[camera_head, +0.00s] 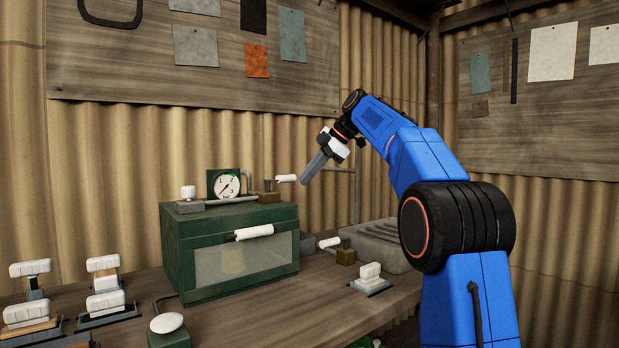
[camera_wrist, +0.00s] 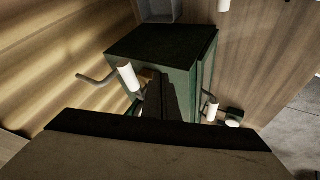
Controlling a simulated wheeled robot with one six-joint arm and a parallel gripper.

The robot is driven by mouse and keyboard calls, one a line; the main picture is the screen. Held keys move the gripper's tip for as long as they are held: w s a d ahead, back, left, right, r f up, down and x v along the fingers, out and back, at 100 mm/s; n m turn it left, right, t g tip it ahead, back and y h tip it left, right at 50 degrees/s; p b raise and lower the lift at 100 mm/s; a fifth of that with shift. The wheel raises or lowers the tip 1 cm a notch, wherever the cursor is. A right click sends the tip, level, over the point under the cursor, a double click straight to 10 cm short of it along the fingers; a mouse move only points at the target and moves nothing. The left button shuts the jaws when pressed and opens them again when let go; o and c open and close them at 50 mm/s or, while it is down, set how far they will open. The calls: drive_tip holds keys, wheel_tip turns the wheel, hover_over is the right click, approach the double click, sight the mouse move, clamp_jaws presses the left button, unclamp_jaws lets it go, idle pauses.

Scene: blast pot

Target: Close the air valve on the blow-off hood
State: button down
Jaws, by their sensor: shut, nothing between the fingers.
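The blow-off hood is the dark green box (camera_head: 230,222) with a front window, on the wooden bench. On its top right stands a small brass-coloured valve (camera_head: 268,194) with a white lever handle (camera_head: 286,178) pointing right, roughly level. I take this to be the air valve. My gripper (camera_head: 306,180) is shut and empty, its tips beside the outer end of that handle. I cannot tell if they touch. In the wrist view the white handle (camera_wrist: 128,76) is left of my dark fingers (camera_wrist: 165,92), and the hood top (camera_wrist: 165,45) lies beyond.
A round gauge (camera_head: 227,185) and a white knob (camera_head: 188,192) are on the hood top. A white bar handle (camera_head: 254,232) crosses its front. Another white-handled lever (camera_head: 330,242) is right of the hood. Several white-handled switches stand front left. Corrugated wall lies close behind.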

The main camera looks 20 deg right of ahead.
drive_tip(key=w+v, duration=0.1)
drive_tip(key=v, duration=0.8)
drive_tip(key=s+a+f+m+h, duration=0.25)
drive_tip(key=s+f+m, duration=0.35)
drive_tip(key=s, duration=0.4)
drive_tip(key=s+a+f+m+h, duration=0.1)
drive_tip(key=s+a+f+m, duration=0.35)
drive_tip(key=s+f, duration=0.5)
drive_tip(key=s+f+m+h, duration=0.1)
drive_tip(key=s+f+m, duration=0.3)
drive_tip(key=s+f, duration=0.9)
drive_tip(key=s+d+f+m+h, duration=0.1)
drive_tip(key=s+f+m, duration=0.3)
drive_tip(key=s+f, duration=1)
wheel_tip(320, 180, down, 5)
drive_tip(key=shift+r+h, duration=0.1)
drive_tip(key=shift+h, duration=0.25)
drive_tip(key=shift+d+m, duration=0.1)
drive_tip(key=shift+m, duration=0.15)
